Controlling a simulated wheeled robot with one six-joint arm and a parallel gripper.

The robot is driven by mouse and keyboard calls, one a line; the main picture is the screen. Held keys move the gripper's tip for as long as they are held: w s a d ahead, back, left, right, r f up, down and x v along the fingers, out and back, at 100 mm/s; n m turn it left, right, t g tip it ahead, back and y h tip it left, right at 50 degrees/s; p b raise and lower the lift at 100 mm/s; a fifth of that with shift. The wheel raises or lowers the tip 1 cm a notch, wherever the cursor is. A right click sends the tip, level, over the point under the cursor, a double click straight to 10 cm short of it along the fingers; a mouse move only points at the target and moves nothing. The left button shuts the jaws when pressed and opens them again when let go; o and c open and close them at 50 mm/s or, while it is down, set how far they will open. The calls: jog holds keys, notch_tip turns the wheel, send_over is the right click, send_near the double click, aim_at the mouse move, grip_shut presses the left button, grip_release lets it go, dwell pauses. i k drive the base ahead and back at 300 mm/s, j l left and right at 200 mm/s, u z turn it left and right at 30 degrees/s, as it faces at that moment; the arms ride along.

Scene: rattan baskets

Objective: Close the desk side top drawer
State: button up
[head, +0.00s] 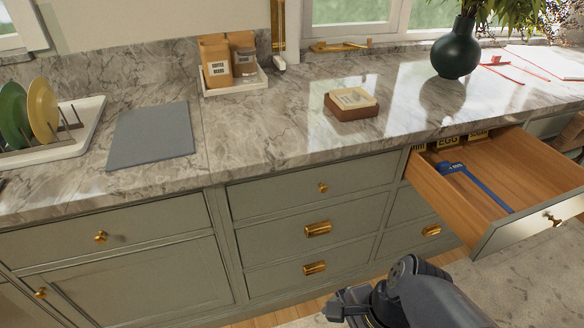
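An open drawer (450,185) juts out from the counter at the right of the head view. It has wooden walls, a grey-green front (530,222) and a brass knob (552,218). A blue tool (476,186) lies inside it, with labelled dividers (449,143) at the back. My gripper (335,308) is low at the bottom centre, left of the drawer front and apart from it. Only part of it shows and its fingertips are unclear, so I cannot tell if it is open or shut.
The marble counter (270,130) carries a dish rack (85,128) with plates, a grey mat (150,135), a coffee tray (235,85), a brown box (351,104) and a dark vase (456,52). Closed drawers (270,195) line the front. A pale rug (535,280) lies below the open drawer.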

aim_at(544, 188)
jog(key=k+j+z, duration=0.1)
jog(key=l+z, duration=0.3)
jog(key=l, duration=0.35)
jog(key=l+z, duration=0.25)
jog(key=l, duration=0.45)
